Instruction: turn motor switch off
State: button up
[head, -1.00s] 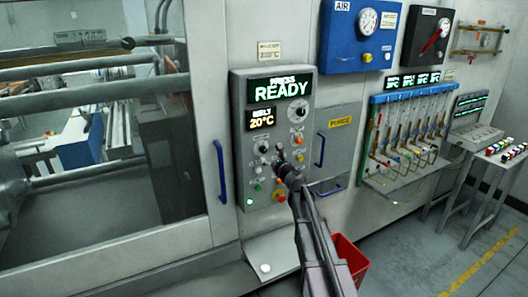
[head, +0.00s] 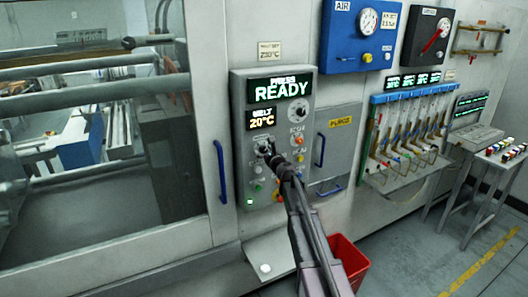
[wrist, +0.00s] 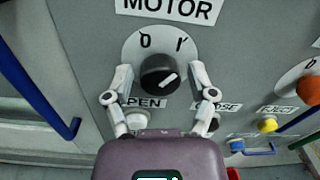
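The motor switch is a round black knob (wrist: 160,75) on a pale disc below the MOTOR label (wrist: 168,8) in the wrist view. A 0 is printed at the disc's upper left and an I at its upper right. The knob's white mark slants up to the right, toward the I side. My gripper (wrist: 160,78) is open, one finger on each side of the knob, with gaps showing between fingers and knob. In the head view my gripper (head: 267,152) is at the left part of the control panel (head: 242,110) and largely hides the knob.
The READY display (head: 281,90) is lit above. The EJECT button (wrist: 267,125) and an orange knob (wrist: 309,89) are to the right. A blue door handle (head: 220,172) is left of the panel, and another blue handle (head: 320,150) is right. A red bin (head: 350,262) stands below.

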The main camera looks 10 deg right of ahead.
grip_shut()
jog(key=shift+n, duration=0.4)
jog(key=n, duration=0.9)
jog(key=shift+n, duration=0.3)
jog(key=n, duration=0.3)
jog(key=shift+n, duration=0.3)
jog(key=shift+w, duration=0.1)
